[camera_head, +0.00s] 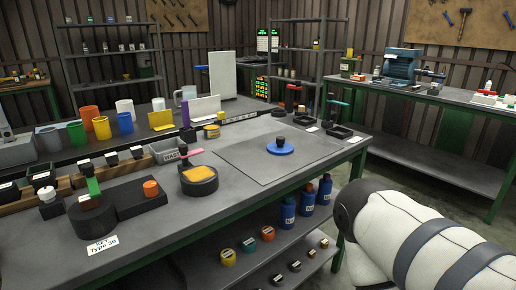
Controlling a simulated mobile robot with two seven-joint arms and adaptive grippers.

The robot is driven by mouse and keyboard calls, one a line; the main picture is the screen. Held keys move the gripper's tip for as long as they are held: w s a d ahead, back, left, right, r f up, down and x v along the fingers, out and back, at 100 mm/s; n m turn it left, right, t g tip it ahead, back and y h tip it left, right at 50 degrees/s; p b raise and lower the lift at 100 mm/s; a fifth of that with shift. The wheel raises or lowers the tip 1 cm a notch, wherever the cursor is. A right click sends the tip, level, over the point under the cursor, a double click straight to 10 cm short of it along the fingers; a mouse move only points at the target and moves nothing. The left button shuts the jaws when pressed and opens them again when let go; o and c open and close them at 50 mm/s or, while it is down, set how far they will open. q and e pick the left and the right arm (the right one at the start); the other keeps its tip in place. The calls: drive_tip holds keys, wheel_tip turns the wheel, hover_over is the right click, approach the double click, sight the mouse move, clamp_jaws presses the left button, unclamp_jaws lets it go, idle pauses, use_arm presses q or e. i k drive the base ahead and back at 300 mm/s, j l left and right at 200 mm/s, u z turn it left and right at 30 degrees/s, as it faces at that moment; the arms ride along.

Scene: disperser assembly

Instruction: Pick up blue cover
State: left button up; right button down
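A white and grey arm of mine comes in from the lower right and ends in a dark rounded part in front of the bench edge. No gripper fingers show. My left gripper is not in view either.
Blue bottles (287,211) and coloured lidded jars (268,233) stand on the lower shelf. Left of the mat are a black round dish with an orange-yellow top (200,175) and a black stand (92,217). Coloured cups (101,128) stand farther back. Black trays (340,131) lie behind the mat.

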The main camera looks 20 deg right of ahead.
sight(280, 147)
drive_tip(key=i+l+z, duration=0.2)
drive_tip(key=l+z, duration=0.2)
drive_tip(key=i+l+z, duration=0.25)
drive_tip(key=l+z, duration=0.15)
